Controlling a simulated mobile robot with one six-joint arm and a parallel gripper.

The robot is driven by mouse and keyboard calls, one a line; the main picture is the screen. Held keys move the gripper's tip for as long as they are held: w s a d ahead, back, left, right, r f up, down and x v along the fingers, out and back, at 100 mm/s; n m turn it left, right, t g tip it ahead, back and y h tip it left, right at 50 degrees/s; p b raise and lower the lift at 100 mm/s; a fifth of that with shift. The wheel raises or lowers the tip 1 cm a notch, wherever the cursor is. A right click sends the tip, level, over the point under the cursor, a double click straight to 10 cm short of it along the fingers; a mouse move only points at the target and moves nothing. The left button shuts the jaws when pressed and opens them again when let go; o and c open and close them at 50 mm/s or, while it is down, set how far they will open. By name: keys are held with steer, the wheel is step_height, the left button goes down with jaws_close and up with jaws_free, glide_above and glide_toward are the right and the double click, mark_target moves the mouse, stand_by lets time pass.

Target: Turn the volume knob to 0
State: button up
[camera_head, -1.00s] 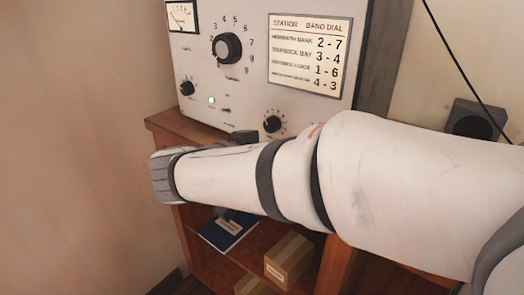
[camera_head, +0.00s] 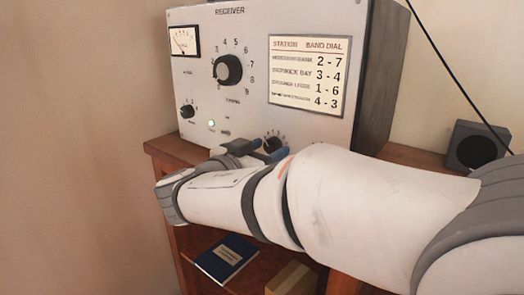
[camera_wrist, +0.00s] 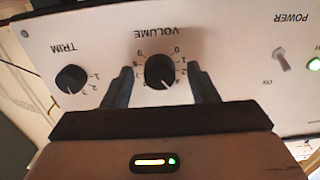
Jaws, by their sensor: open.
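The volume knob (camera_wrist: 160,69) is a round black knob with a white pointer line, on the receiver's pale panel. In the wrist view it appears upside down under the VOLUME label, with its pointer toward the picture's bottom, slightly right. The 0 mark is at its upper right; the digit at the pointer is too small to read. My gripper (camera_wrist: 160,76) is open, with one dark finger on each side of the knob and gaps visible. In the head view the knob (camera_head: 274,142) is partly hidden behind my gripper (camera_head: 262,150).
The receiver (camera_head: 310,25) stands on a wooden shelf unit (camera_head: 170,150). The trim knob (camera_wrist: 70,79) and power switch (camera_wrist: 281,60) flank the volume knob. A larger tuning knob (camera_head: 228,70) is above. A blue book (camera_head: 227,258) and a box (camera_head: 291,279) lie below.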

steer(key=shift+c, duration=0.4)
steer(key=c, duration=0.9)
steer(key=shift+a, duration=0.1)
steer(key=shift+n, duration=0.3)
